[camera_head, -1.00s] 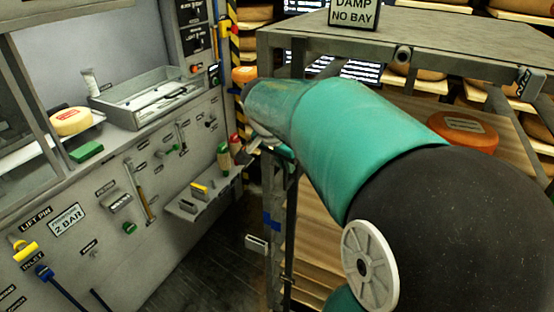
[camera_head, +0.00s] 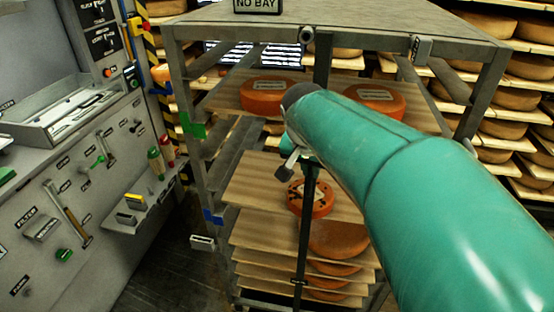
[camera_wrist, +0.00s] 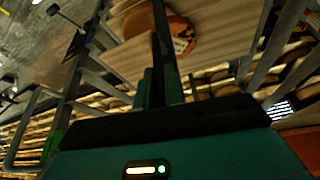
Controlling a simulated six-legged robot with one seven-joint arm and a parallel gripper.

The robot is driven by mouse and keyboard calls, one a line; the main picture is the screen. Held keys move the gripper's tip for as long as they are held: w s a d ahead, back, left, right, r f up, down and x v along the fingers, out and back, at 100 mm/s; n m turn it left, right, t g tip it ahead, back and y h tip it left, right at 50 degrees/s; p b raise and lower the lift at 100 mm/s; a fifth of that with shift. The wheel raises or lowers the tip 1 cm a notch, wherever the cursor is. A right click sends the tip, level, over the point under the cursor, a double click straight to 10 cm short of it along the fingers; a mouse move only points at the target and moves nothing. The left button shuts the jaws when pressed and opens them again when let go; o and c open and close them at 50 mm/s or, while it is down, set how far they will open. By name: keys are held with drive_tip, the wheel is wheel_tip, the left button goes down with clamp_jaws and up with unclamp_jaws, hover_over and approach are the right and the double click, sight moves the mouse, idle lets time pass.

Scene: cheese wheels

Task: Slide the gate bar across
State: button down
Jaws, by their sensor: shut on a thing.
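The gate bar (camera_head: 303,235) is a thin dark upright bar at the front of the grey rack (camera_head: 186,105). It stands near the middle of the rack's open front, before the boards and cheese. My gripper (camera_head: 296,163) is shut on the bar at about mid-height; my teal arm hides part of the bar and most of the jaws. In the wrist view the dark bar (camera_wrist: 158,30) runs down into the jaws (camera_wrist: 160,88), where the grip itself is dark.
Orange cheeses (camera_head: 268,96) sit on the rack's upper board, and a marked cheese (camera_head: 322,198) on a lower one. A grey console (camera_head: 60,190) with a small ledge (camera_head: 140,212) stands left. Dark floor (camera_head: 175,280) is free between them. Loaded shelves (camera_head: 520,105) stand behind.

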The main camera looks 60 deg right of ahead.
drive_tip(key=shift+s+d, duration=0.15)
drive_tip(key=shift+s, duration=0.05)
drive_tip(key=c, duration=1.5)
unclamp_jaws()
drive_tip(key=shift+s, duration=0.2)
drive_tip(key=shift+w, duration=0.25)
drive_tip(key=shift+s+r, duration=0.1)
drive_tip(key=shift+r, duration=0.05)
drive_tip(key=shift+a+r, duration=0.2)
drive_tip(key=shift+r, duration=0.1)
drive_tip(key=v, duration=1.3)
